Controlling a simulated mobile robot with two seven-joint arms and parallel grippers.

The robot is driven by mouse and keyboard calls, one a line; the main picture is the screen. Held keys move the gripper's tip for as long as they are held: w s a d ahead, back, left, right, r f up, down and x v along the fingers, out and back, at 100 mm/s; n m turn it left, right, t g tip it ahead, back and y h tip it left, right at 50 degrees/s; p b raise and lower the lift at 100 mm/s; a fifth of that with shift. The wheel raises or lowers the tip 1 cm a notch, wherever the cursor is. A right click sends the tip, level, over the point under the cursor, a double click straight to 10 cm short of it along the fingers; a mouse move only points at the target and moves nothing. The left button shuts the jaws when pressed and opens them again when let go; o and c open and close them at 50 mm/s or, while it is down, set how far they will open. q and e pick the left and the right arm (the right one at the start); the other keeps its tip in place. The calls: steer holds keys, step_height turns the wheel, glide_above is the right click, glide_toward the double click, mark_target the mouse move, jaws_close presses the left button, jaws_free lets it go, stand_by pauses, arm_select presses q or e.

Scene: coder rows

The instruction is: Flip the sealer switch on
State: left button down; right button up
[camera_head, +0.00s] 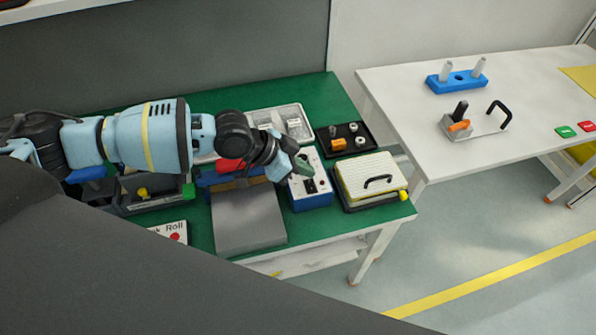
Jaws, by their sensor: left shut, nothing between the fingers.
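A small box with a white top and blue sides (311,201) stands on the green bench, with a black switch (310,185) and a small reddish spot on its top face. I take it for the sealer's control box. My left arm reaches in from the left, and my left gripper (300,171) is shut and empty. Its tips are over the far part of the box's top, close to the switch; I cannot tell if they touch. The gripper hides part of the top, and the switch's position is too small to tell. My right gripper is not in view.
A grey metal plate (246,218) lies left of the box. A cream ribbed block with a black handle (371,176) stands close on its right. A white table (400,95) stands right.

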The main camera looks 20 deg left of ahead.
arm_select(q)
steer(key=s+d+v, duration=0.1)
steer(key=v, duration=0.9)
steer(key=shift+r, duration=0.2)
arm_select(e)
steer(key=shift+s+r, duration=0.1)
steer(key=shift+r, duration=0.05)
arm_select(q)
steer(key=shift+a, duration=0.15)
steer(key=shift+f, duration=0.1)
